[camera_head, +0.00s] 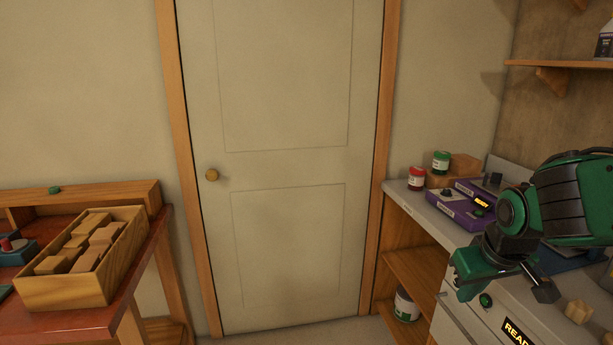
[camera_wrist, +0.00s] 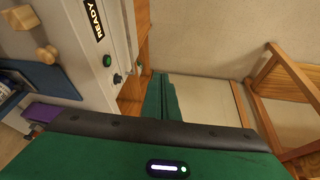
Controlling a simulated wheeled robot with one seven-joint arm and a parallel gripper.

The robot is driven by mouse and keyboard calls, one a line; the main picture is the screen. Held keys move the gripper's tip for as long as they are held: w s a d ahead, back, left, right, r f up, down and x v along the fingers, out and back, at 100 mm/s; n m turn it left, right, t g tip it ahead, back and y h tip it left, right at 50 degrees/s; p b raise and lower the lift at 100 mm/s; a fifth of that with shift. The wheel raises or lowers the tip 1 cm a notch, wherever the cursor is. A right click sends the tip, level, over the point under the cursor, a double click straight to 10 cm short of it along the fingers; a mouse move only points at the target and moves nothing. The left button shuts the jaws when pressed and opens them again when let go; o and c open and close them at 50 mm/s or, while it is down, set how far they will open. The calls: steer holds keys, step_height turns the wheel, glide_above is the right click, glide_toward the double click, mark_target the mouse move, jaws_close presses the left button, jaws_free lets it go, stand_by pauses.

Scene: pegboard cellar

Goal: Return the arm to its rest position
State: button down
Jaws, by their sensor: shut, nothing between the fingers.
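My arm comes in from the right side of the head view, with green and dark grey links. My gripper (camera_head: 466,276) points down and left, in front of the grey-topped counter (camera_head: 408,196) with its front drawers. In the wrist view the green fingers (camera_wrist: 160,98) lie close together, shut with nothing between them. They are over open floor beside the counter front, apart from any object. Part of the counter top is hidden behind my arm.
A closed door (camera_head: 285,160) with a brass knob (camera_head: 212,175) stands ahead. Purple devices (camera_head: 455,210), a red jar (camera_head: 417,179) and a green jar (camera_head: 440,162) sit on the counter. A wooden box of blocks (camera_head: 65,290) is on the left table (camera_head: 145,258). Floor between is clear.

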steer(key=s+d+m+g, duration=0.2)
steer(key=s+d+m, duration=0.1)
steer(key=s, duration=0.6)
steer(key=s+d+m+g+y, duration=0.1)
steer(key=s+d+m, duration=0.3)
steer(key=s, duration=0.6)
steer(key=shift+s+d+f+g, duration=0.2)
steer(key=shift+d+f+g, duration=0.2)
steer(key=shift+d+g, duration=0.45)
steer(key=shift+w+f, duration=0.25)
steer(key=shift+w, duration=0.4)
